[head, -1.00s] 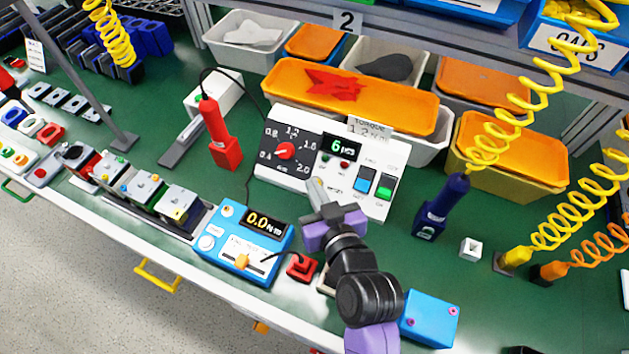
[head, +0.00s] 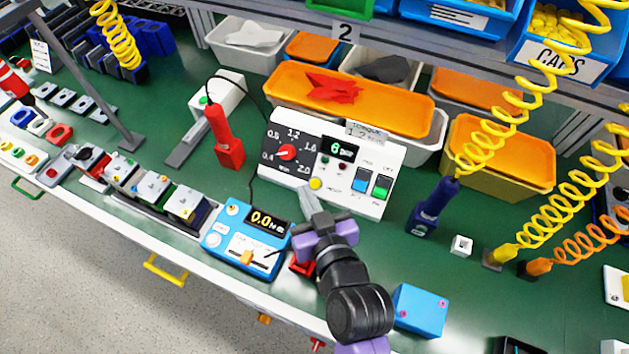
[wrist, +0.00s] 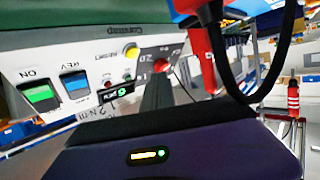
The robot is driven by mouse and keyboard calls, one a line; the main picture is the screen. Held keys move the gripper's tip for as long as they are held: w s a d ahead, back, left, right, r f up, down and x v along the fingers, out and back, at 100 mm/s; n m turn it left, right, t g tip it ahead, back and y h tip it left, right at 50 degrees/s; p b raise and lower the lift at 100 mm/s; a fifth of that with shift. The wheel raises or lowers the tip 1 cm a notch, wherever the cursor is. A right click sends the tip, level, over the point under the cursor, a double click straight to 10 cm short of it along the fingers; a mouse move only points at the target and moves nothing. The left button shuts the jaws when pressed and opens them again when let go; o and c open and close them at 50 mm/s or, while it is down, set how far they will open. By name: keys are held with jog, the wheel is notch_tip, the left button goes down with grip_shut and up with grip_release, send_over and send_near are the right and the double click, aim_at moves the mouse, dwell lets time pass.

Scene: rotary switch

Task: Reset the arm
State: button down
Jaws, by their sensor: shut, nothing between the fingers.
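My gripper (head: 307,200) is shut and empty in the head view, just in front of the lower edge of the white control box (head: 346,202). The box has a red rotary knob (head: 285,152) on a black dial, a yellow button (head: 315,184), a small display reading 6, and blue and green rocker switches. I cannot tell whether the fingertips touch the box. In the wrist view, the shut fingers (wrist: 157,92) point toward the box face. The yellow button (wrist: 131,52) and the red knob (wrist: 161,65) show near them, uncovered.
A blue torque meter (head: 245,241) reading 0.0 lies left of my gripper. A blue box (head: 420,309) sits front right. Green bench between is mostly clear.

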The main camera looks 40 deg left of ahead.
dwell(0.5)
notch_tip(320, 180, up, 4)
jog(key=w+d+m+t, duration=0.1)
jog(key=w+t, duration=0.1)
jog(key=s+d+r+m+t+h, duration=0.1)
jog(key=s+d+m+t+h, duration=0.15)
jog(key=d, duration=0.85)
jog(key=s+d+r+m+t+h, duration=0.15)
jog(key=d+m+t, duration=0.25)
jog(key=d, duration=0.6)
jog(key=s+d+m+g+h, duration=0.2)
jog(key=s+d+h, duration=0.6)
jog(key=s+d, duration=1.1)
jog(key=shift+s+d+f+m, duration=0.15)
jog(key=shift+s+f+m, duration=0.25)
jog(key=shift+m, duration=0.25)
